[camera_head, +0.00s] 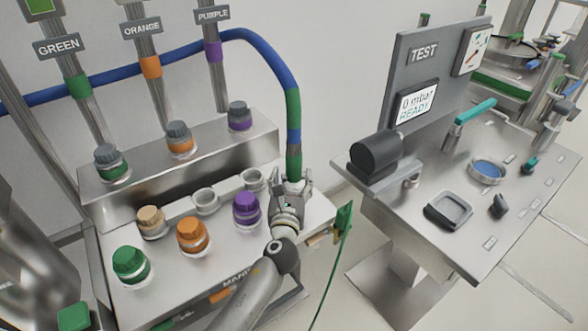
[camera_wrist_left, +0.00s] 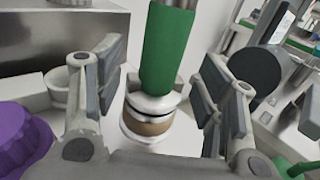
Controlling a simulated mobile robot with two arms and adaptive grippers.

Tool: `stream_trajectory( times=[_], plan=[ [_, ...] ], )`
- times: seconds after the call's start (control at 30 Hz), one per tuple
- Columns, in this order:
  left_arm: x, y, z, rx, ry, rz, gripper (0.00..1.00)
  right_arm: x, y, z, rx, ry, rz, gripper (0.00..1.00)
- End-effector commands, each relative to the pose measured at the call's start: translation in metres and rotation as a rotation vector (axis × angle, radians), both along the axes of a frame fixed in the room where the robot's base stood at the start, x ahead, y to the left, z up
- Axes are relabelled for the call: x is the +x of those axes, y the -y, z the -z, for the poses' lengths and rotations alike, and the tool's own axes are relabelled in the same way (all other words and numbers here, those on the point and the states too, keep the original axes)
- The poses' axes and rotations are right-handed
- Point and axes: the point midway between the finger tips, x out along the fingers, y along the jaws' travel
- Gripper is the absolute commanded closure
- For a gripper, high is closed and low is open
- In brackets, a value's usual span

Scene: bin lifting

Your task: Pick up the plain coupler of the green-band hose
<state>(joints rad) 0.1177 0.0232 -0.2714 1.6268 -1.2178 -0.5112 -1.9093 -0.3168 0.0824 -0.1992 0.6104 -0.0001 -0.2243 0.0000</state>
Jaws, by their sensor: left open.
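The blue hose (camera_head: 262,55) arches over from the left and hangs down to a green band (camera_head: 293,158) at its lower end. The green band (camera_wrist_left: 167,48) shows large in the left wrist view. Below it is the silver plain coupler (camera_wrist_left: 152,104) with a tan ring, upright. My left gripper (camera_head: 292,188) is at the hose's lower end and hides most of the coupler in the head view. In the left wrist view my left gripper (camera_wrist_left: 163,92) is open, its fingers on either side of the coupler with visible gaps. My right gripper is not in view.
A metal bench (camera_head: 180,290) holds green (camera_head: 131,262), orange (camera_head: 193,235) and purple (camera_head: 247,209) caps, a tan cap (camera_head: 151,220) and sockets. Labelled posts stand behind. A TEST station (camera_head: 425,75) and its table (camera_head: 465,235) stand right. A green cable hangs beside the bench.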

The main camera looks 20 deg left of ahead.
Motion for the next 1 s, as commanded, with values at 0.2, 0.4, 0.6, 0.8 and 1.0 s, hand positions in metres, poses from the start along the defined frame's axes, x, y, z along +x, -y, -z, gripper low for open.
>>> stream_trajectory(
  times=[0.2,0.4,0.6,0.8,1.0],
  plan=[
    [0.026,-0.004,0.001,0.0,0.0,-0.001,0.36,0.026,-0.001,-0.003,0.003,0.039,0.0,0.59],
    [0.046,-0.008,0.002,0.001,0.0,-0.001,0.36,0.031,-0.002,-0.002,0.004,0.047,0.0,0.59],
    [0.049,-0.009,0.001,0.0,0.001,-0.001,0.36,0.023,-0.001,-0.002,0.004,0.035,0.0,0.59],
    [0.049,-0.009,0.002,0.0,0.001,-0.001,0.49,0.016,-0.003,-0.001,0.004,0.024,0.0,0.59],
    [0.049,-0.009,0.002,0.0,0.001,-0.001,0.75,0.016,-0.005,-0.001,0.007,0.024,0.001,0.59]
  ],
)
